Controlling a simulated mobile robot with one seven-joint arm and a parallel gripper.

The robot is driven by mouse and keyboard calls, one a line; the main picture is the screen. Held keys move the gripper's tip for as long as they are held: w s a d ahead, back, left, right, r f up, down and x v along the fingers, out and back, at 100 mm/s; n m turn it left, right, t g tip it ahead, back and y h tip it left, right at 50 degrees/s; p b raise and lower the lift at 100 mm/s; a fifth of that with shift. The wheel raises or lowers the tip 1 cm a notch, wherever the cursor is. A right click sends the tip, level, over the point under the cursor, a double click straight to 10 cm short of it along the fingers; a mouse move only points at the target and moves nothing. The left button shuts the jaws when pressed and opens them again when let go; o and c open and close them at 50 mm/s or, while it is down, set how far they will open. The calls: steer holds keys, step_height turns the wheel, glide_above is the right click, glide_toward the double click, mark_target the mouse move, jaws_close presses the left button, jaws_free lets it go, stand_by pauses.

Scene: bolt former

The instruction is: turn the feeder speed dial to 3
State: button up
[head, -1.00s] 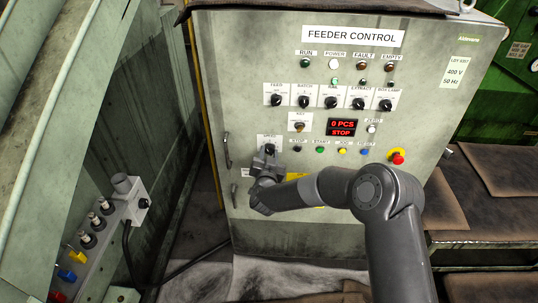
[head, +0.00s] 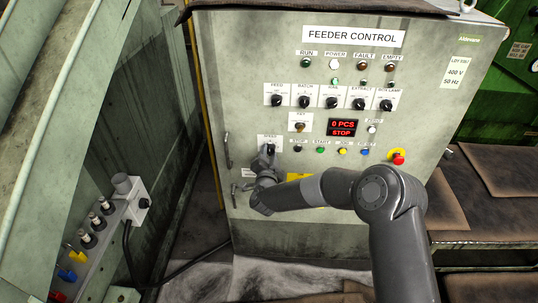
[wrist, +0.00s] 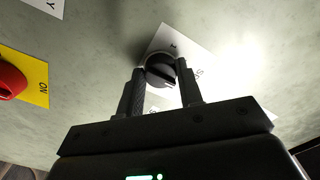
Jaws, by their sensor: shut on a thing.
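The feeder speed dial is a black knob (wrist: 160,70) on a white label plate (wrist: 190,50), on the front of the grey feeder control cabinet (head: 300,225). In the head view the dial (head: 269,149) is at the lower left of the controls, just above my gripper (head: 267,158). In the wrist view my gripper (wrist: 163,80) has its two fingers on either side of the knob, shut on it. The dial's number marks are mostly washed out by glare or hidden, so its setting cannot be read.
A row of several black selector knobs (head: 331,102) is above. Push buttons (head: 320,150) run to the right, with a red emergency stop (head: 398,158) beyond them. A red display (head: 342,128) reads 0 PCS, STOP. A door handle (head: 227,150) is at the left.

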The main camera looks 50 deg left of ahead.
steer(key=o, duration=1)
steer(key=v, duration=1)
steer(key=shift+s+d, duration=0.25)
steer(key=shift+d, duration=0.05)
steer(key=shift+r, duration=0.1)
